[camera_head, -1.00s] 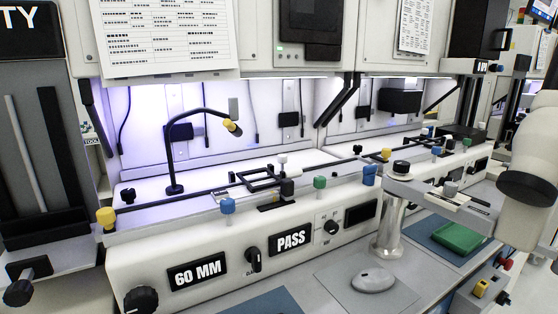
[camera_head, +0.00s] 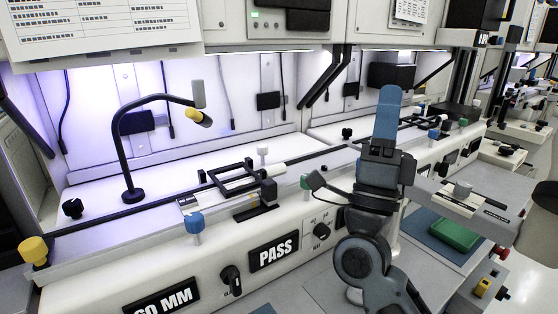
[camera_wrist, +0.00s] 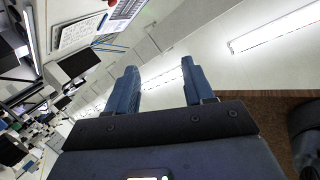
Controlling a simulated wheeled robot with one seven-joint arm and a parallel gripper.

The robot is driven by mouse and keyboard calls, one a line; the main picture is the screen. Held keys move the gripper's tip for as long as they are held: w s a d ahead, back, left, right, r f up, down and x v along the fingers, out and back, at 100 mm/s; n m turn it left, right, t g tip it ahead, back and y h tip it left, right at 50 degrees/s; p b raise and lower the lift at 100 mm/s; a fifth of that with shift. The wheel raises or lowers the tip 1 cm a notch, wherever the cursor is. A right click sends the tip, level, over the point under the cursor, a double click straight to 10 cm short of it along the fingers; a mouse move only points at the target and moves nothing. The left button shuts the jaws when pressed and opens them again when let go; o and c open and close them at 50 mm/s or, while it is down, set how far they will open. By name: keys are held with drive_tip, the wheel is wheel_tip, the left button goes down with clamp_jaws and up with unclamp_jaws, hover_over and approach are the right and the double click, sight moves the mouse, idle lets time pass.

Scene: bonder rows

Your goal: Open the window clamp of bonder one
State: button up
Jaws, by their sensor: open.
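A pale cylindrical handle (camera_head: 272,171) sticks out to the right there. Whether the clamp is open or shut I cannot tell. My gripper (camera_head: 390,92) points up, right of the clamp and apart from it. In the wrist view its two blue fingers (camera_wrist: 158,85) are spread with nothing between them.
The space above the clamp is clear.

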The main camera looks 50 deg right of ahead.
drive_tip(key=s+d+m+g+y, duration=0.2)
drive_tip(key=d+m+g+y, duration=0.4)
drive_tip(key=m+g, duration=0.5)
drive_tip(key=s+d+m+g+y, duration=0.1)
drive_tip(key=d+m+g+y, duration=0.7)
drive_tip(key=m, duration=0.5)
drive_tip(key=m+t+y+p, duration=0.1)
drive_tip(key=t+y+p, duration=0.1)
drive_tip(key=t+y, duration=1.15)
approach(279, 165)
drive_tip(key=f, duration=0.1)
drive_tip(key=shift+g, duration=0.45)
drive_tip(key=shift+w+p+x, duration=0.15)
drive_tip(key=shift+p+x, duration=0.05)
drive_tip(key=shift+x, duration=1.15)
drive_tip(key=shift+w+p+x, duration=0.2)
drive_tip(key=shift+x, duration=1.15)
drive_tip(key=shift+w+p+x, duration=0.15)
drive_tip(key=shift+p+x, duration=0.05)
drive_tip(key=shift+x, duration=1.2)
drive_tip(key=shift+r, duration=0.15)
clamp_jaws()
